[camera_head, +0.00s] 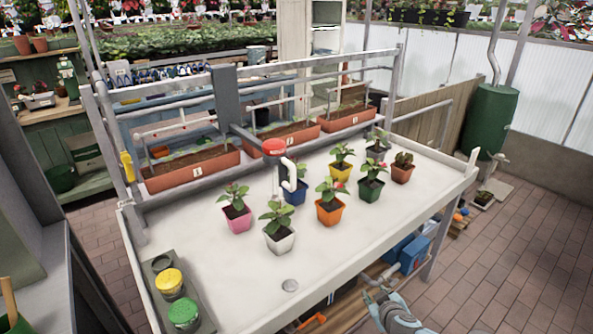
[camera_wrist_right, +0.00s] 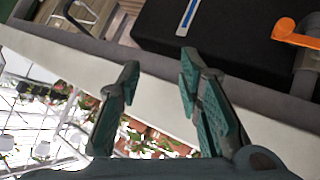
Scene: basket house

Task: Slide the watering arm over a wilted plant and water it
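The watering arm has a red knob (camera_head: 273,147) and a white bent spout (camera_head: 290,178), carried on a grey rail above the white table (camera_head: 165,228). Small potted plants stand below and around it: pink pot (camera_head: 237,221), white pot (camera_head: 279,241), blue pot (camera_head: 294,194), orange pot (camera_head: 329,212), green pot (camera_head: 370,190), yellow pot (camera_head: 340,173), grey pot (camera_head: 376,153) and terracotta pot (camera_head: 402,174). I cannot tell which plant is wilted. My right gripper (camera_head: 378,291) is beyond the table's front edge, apart from the watering arm. Its fingers are apart and empty in the wrist view (camera_wrist_right: 160,78). My left gripper is out of view.
Yellow (camera_head: 169,282) and green (camera_head: 183,313) round buttons sit at the table's left front corner. Long planters (camera_head: 190,171) line the back behind metal rails. A blue box (camera_head: 409,252) is under the table. An orange handle (camera_wrist_right: 298,37) shows in the wrist view.

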